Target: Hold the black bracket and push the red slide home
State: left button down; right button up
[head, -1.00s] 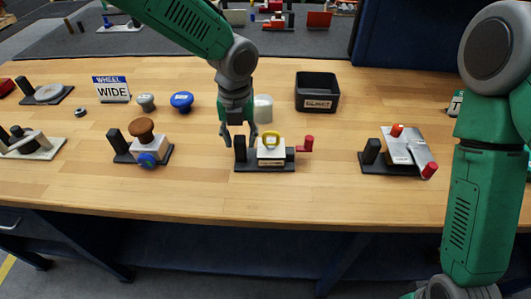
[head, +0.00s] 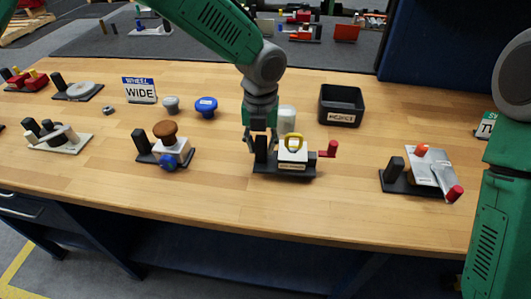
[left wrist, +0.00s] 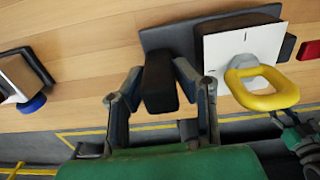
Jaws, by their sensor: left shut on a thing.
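The black bracket (head: 261,150) is an upright post at the left end of a dark base plate (head: 285,173). My left gripper (head: 261,142) is shut on it from above. In the left wrist view, the fingers of my left gripper (left wrist: 163,85) flank the bracket (left wrist: 160,85). Right of it is a white block with a yellow ring (head: 293,142).
A unit with a brown knob and blue knob (head: 168,160) stands to the left. A unit with a grey plate and red ends (head: 425,170) stands to the right. A black bin (head: 341,104) and a white cylinder (head: 287,118) are behind. Bare wood lies in front.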

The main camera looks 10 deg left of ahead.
pick_arm(q)
notch_tip(320, 180, up, 6)
jog(key=shift+r, duration=0.1)
jog(key=shift+f, duration=4.1)
jog(key=shift+f, duration=0.4)
